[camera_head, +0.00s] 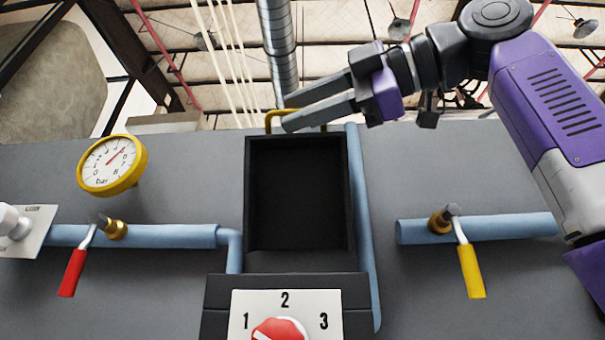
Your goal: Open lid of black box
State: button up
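The black box (299,192) is in the middle of the grey wall. It shows a dark, recessed-looking face inside a black frame. I cannot tell whether either finger touches the handle. The lid is not clearly distinct from the box, and I cannot tell its exact angle.
A panel with a red dial (279,330) sits below the box. A blue pipe (362,220) runs along its right side. A yellow-rimmed gauge (111,165) and red-handled valve (74,270) are left; a yellow-handled valve (471,270) is right. Space above the wall is mostly open.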

jog(key=shift+d, duration=0.1)
jog(key=b+v, duration=0.1)
jog(key=v, duration=0.6)
jog(key=shift+d+b, duration=0.25)
jog(key=shift+b, duration=0.15)
jog(key=shift+s, duration=0.15)
